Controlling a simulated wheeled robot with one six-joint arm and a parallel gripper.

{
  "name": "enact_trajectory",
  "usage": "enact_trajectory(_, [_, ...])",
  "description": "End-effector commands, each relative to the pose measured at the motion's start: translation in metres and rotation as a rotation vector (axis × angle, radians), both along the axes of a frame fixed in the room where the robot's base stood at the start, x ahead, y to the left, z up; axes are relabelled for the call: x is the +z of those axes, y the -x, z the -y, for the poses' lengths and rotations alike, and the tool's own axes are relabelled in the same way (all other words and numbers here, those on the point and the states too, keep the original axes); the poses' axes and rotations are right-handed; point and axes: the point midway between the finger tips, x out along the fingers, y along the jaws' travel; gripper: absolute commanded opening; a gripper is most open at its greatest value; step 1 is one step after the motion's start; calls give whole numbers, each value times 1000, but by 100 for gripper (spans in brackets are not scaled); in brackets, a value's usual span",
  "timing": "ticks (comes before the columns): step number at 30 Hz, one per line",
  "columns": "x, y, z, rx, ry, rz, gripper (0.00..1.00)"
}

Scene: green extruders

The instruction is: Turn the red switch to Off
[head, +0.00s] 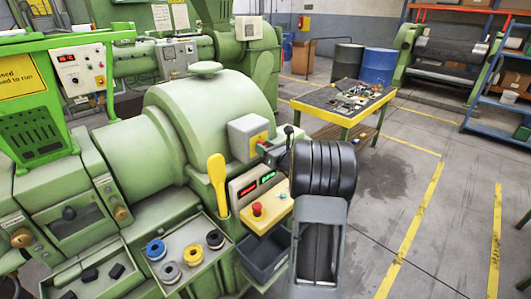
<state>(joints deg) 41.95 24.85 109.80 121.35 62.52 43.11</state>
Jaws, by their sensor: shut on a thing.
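A grey switch box (246,133) with a yellow label is mounted on the green extruder. The red switch (263,147) is on its right side, and only a small bit of red shows there. My gripper (270,151) is at the box's right side, shut on the red switch. My dark arm covers part of the view just to the right. The switch's exact angle and any Off marking are too small or hidden to tell.
A yellow control box (268,214) with a red button and lit displays sits below, near a yellow paddle (217,182). A tray (182,250) holds several spools. A yellow-edged workbench (345,108) stands behind. Open floor lies to the right.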

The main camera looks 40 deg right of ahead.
Motion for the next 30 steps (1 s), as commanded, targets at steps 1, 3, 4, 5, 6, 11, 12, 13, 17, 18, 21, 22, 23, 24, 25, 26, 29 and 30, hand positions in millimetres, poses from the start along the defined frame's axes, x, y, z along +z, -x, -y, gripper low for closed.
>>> enact_trajectory(1, [-8,0,0,1,35,10,13])
enact_trajectory(3, [-10,0,-1,2,89,20,13])
enact_trajectory(4, [-10,0,0,1,116,25,13])
enact_trajectory(5, [-11,0,0,0,141,29,13])
enact_trajectory(6, [-11,0,0,1,181,38,13])
enact_trajectory(11, [-12,0,0,2,331,64,13])
enact_trajectory(12, [-12,0,0,0,367,71,13])
enact_trajectory(13, [-12,0,0,1,397,75,13])
enact_trajectory(17, [-12,0,0,1,518,97,13])
enact_trajectory(18, [-12,0,0,1,553,103,13])
enact_trajectory(21, [-12,0,0,1,648,120,13])
enact_trajectory(22, [-12,0,0,2,677,125,13])
enact_trajectory(23, [-12,0,0,1,703,129,13])
enact_trajectory(24, [-12,0,0,2,742,136,13])
enact_trajectory(25, [-12,0,0,2,769,140,13])
enact_trajectory(26, [-12,0,0,1,797,145,13])
enact_trajectory(29, [-11,0,0,2,891,162,13])
enact_trajectory(30, [-11,0,0,3,928,168,13])
